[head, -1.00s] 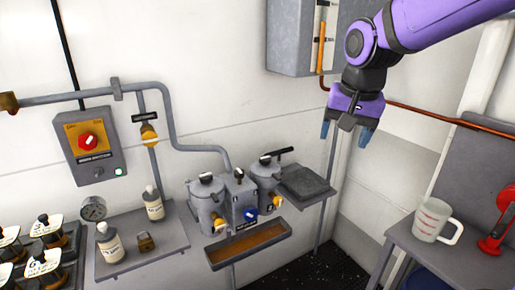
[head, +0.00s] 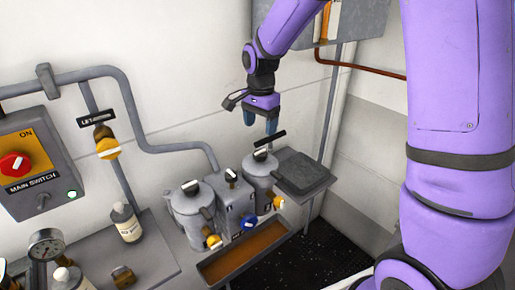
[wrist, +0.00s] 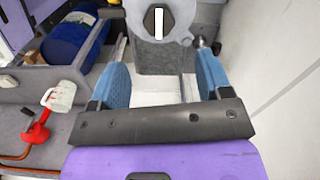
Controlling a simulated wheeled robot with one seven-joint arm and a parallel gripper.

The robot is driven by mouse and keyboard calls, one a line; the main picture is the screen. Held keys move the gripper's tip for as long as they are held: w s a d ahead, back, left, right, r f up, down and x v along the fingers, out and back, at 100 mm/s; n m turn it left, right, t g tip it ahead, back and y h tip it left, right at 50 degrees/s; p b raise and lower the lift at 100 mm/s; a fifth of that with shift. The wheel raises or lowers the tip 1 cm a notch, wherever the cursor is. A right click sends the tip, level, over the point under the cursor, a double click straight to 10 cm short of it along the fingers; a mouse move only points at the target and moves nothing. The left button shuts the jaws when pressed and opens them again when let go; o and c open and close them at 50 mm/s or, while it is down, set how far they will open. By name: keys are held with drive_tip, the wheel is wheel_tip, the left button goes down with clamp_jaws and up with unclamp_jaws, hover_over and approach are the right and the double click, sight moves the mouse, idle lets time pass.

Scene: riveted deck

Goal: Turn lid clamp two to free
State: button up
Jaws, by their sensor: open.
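Two grey lidded pots stand side by side, the left pot (head: 186,213) and the right pot (head: 256,170). Each lid has a dark clamp with a pale line on top, the left clamp (head: 190,187) and the right clamp (head: 260,155). No readable number shows which is clamp two. My gripper (head: 260,119) hangs above the right pot, fingers pointing down, apart from the clamp. In the wrist view my gripper (wrist: 160,80) has its blue fingers spread with nothing between them. A clamp (wrist: 158,22) on a round lid shows just beyond them, its pale line upright in the picture.
A black bar (head: 270,140) stands close behind the right clamp. A grey box with a blue knob (head: 248,223) sits between the pots, with yellow taps below. A dark plate (head: 304,172) lies right of the pots, an orange-brown tray (head: 240,254) in front.

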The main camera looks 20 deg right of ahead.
sight(260, 151)
wheel_tip(260, 151, down, 10)
drive_tip(key=shift+r, duration=0.2)
drive_tip(key=shift+c, duration=0.2)
drive_tip(key=c, duration=0.9)
